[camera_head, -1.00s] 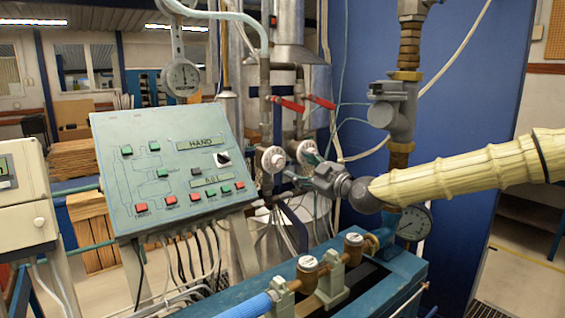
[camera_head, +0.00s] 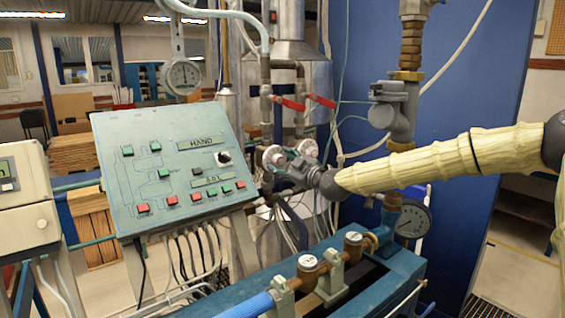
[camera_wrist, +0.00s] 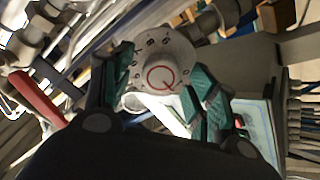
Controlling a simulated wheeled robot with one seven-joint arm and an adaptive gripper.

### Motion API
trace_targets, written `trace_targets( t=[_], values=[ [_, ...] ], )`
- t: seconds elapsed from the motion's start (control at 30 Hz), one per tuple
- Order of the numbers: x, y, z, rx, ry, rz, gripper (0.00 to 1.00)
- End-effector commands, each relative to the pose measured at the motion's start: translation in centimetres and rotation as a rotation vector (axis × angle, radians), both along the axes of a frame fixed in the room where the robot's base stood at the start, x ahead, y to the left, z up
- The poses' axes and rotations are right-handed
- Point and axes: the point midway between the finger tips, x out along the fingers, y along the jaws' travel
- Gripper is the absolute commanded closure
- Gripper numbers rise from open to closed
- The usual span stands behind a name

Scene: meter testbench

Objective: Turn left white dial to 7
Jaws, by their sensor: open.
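The left white dial (camera_head: 271,156) sits on the pipework right of the control panel. In the wrist view a white dial (camera_wrist: 158,66) with dark numbers and a red ring mark faces me. My gripper (camera_head: 281,164) is at the left dial in the head view and partly covers it. In the wrist view my gripper (camera_wrist: 163,80) is open, with green finger pads on both sides of the dial; I cannot tell whether they touch it. The right white dial (camera_head: 308,148) is just right of my gripper. The dial's exact setting is too small to read.
Red lever handles (camera_head: 290,104) are above the dials. A sloped control panel (camera_head: 165,165) stands to the left, close to my gripper. A blue bench with brass meters (camera_head: 308,263) lies below. A vertical pipe with a grey valve (camera_head: 393,112) stands to the right.

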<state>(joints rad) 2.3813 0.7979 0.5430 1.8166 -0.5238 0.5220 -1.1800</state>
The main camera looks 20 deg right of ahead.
Motion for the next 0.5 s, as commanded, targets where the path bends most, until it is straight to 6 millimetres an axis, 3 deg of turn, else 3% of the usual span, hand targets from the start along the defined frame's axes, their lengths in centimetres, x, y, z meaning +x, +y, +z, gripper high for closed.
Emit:
trace_targets(
  t=[0.37, 0.5],
  values=[
    [0.28, 0.11, -0.05, 0.000, 0.000, 0.000, 0.42],
    [0.26, 0.09, -0.04, 0.000, 0.000, 0.000, 0.65]
  ],
)
